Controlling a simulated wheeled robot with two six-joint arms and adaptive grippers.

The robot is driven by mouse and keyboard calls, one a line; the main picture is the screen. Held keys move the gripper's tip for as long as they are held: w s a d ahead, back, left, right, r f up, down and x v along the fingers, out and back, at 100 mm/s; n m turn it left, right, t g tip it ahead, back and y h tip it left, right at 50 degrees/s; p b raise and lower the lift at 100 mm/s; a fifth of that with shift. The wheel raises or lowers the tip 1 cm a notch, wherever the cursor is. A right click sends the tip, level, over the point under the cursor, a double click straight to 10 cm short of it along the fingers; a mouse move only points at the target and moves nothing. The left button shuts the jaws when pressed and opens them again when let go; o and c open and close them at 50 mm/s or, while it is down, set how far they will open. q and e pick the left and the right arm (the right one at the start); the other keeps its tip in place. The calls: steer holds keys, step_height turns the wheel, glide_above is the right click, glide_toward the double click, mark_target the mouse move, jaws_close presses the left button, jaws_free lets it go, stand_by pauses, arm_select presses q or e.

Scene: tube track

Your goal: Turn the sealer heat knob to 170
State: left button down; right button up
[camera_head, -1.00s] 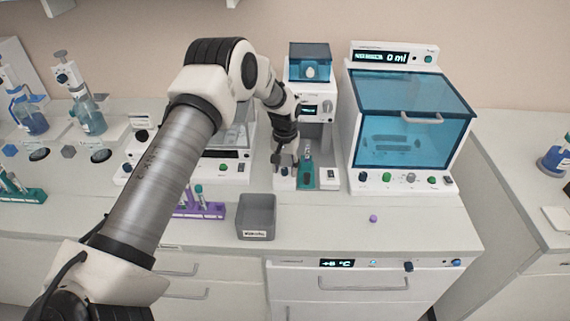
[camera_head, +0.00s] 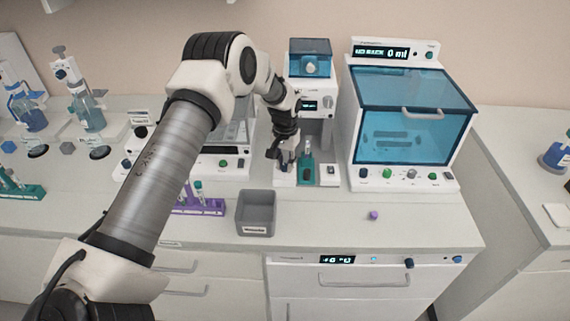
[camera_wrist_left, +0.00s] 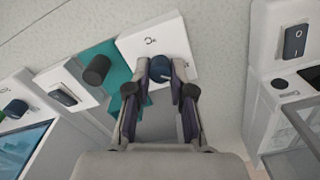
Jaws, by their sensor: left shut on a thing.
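The dark blue heat knob (camera_wrist_left: 160,68) sits on a white panel marked °C (camera_wrist_left: 178,38) in the left wrist view. My left gripper (camera_wrist_left: 161,72) is shut on this knob, one finger on each side. The sealer (camera_head: 313,100), white with a blue see-through top and a small lit display (camera_head: 310,105), stands behind in the head view. There my left gripper (camera_head: 282,163) points down at its white front panel (camera_head: 284,182) and hides the knob. The knob's setting and the display figures are too small to read. My right gripper is out of view.
A teal piece with a black knob (camera_wrist_left: 97,69) and a white switch box (camera_head: 328,174) are just right of the gripper in the head view. A blue-windowed cabinet (camera_head: 440,180) stands further right. A grey bin (camera_head: 256,231) and purple tube rack (camera_head: 205,208) are in front.

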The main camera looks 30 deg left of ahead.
mark_target(285, 165)
arm_select(q)
steer(key=m+b, duration=0.2)
steer(key=m, duration=0.3)
steer(key=shift+d+f, duration=0.1)
steer(key=m+b, duration=0.1)
steer(key=m, duration=0.4)
steer(key=shift+s, duration=0.1)
steer(key=shift+m, duration=0.3)
steer(key=c, duration=1)
jaws_free()
step_height(285, 165, up, 12)
steer(key=shift+r, duration=0.1)
